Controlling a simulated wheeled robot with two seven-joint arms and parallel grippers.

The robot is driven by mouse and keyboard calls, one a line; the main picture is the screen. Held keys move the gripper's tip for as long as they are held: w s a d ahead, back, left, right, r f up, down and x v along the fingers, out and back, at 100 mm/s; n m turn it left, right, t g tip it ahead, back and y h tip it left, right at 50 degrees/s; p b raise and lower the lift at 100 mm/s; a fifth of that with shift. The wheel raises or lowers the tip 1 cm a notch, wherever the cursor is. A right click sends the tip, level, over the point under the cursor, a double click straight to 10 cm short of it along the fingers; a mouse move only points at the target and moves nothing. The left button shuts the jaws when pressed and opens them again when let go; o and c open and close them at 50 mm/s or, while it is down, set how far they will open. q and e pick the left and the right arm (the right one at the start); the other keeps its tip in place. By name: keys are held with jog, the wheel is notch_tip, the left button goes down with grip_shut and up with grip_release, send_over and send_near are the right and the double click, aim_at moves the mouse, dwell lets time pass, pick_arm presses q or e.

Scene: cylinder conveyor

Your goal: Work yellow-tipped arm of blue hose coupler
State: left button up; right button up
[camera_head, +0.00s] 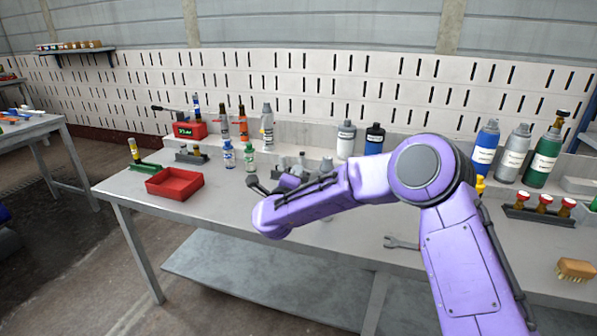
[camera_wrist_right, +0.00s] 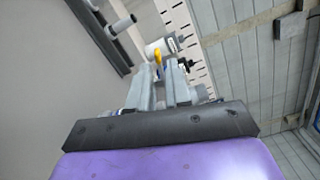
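In the right wrist view, a yellow tip (camera_wrist_right: 157,57) shows just ahead of and between the fingertips of my right gripper (camera_wrist_right: 162,72). The two grey fingers stand apart with a gap between them, and I see no clear contact with the tip. A small patch of dark blue shows beside the right fingertip; the rest of the coupler is hidden or too small to make out. In the head view, my purple right arm reaches left over the bench and covers much of the area around its hand. My left gripper is not in view.
A red tray (camera_head: 174,184) sits at the bench's left. Small bottles (camera_head: 229,155) and grey fittings stand behind. Larger bottles (camera_head: 486,147), a rack of red-capped vials (camera_head: 545,203) and a brush (camera_head: 576,270) are at right. A wrench (camera_head: 401,242) lies near the front edge.

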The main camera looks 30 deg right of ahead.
jog(key=v, duration=0.5)
jog(key=shift+s+a, duration=0.3)
jog(key=s+a+f+n+g+y+p, duration=0.1)
jog(key=s+a+f+n+y, duration=0.2)
jog(key=f+n, duration=0.4)
jog(key=s+a+f+n+y, duration=0.1)
jog(key=s+f+n+y, duration=0.2)
jog(key=s+f+n, duration=0.45)
jog(key=s+a+f+n+g+y+p, duration=0.1)
jog(key=s+a+f+n+y, duration=0.15)
jog(key=f, duration=0.65)
jog(key=s+d+f+n+g+p, duration=0.1)
jog(key=s+f, duration=0.4)
jog(key=s, duration=0.9)
jog(key=s+d+f+n+g+p, duration=0.2)
jog(key=s+f+n+g, duration=0.3)
jog(key=s, duration=0.9)
jog(key=shift+d+f+g+y, duration=0.45)
jog(key=shift+d+f+g, duration=0.1)
jog(key=shift+g, duration=0.25)
